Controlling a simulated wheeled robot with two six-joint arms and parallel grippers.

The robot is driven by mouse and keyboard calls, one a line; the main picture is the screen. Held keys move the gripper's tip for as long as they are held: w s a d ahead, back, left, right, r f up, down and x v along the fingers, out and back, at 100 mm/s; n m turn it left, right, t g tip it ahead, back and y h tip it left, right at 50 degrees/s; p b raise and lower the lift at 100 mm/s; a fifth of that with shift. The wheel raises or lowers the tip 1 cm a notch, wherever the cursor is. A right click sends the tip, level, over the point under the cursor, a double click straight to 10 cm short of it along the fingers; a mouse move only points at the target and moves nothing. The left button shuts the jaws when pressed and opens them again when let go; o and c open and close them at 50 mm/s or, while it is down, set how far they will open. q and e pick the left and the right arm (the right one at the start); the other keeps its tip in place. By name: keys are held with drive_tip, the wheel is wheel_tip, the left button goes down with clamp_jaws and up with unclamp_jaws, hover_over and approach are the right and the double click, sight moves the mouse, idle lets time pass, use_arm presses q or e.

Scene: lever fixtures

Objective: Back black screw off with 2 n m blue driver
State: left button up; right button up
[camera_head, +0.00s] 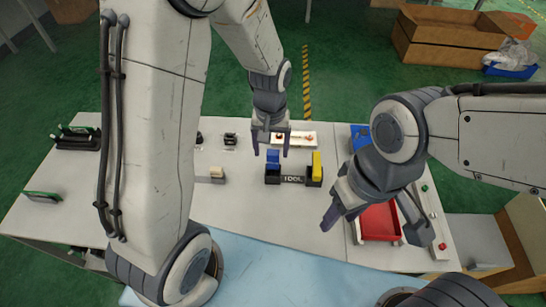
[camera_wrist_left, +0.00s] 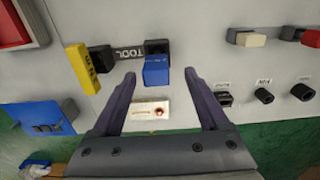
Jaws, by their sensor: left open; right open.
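The blue driver (camera_head: 273,158) stands in the black tool holder (camera_head: 293,180), beside the yellow driver (camera_head: 317,162). In the left wrist view the blue driver (camera_wrist_left: 156,71) lies between my open fingers, apart from them. My left gripper (camera_head: 271,152) is open and empty, just behind and above the blue driver. My right gripper (camera_head: 338,208) is open and empty, right of the holder and near the red tray. Several black fixtures (camera_wrist_left: 264,96) with small labels sit in a row; one shows in the head view (camera_head: 230,139). I cannot tell which is the black screw.
A white plate with a reddish knob (camera_wrist_left: 152,111) lies behind the holder. A red tray (camera_head: 380,222) and a blue bin (camera_head: 360,132) are on the right. A beige-topped block (camera_head: 216,172) sits left of the holder. The table's front middle is clear.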

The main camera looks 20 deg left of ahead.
sight(273, 162)
use_arm(q)
drive_tip(key=shift+d+f+p, duration=0.15)
drive_tip(key=shift+f+p, duration=0.1)
drive_tip(key=shift+f, duration=1.35)
drive_tip(key=shift+d+f+p, duration=0.1)
drive_tip(key=shift+f+p, duration=0.1)
drive_tip(key=shift+f, duration=1.35)
clamp_jaws()
drive_tip(key=shift+r, duration=0.1)
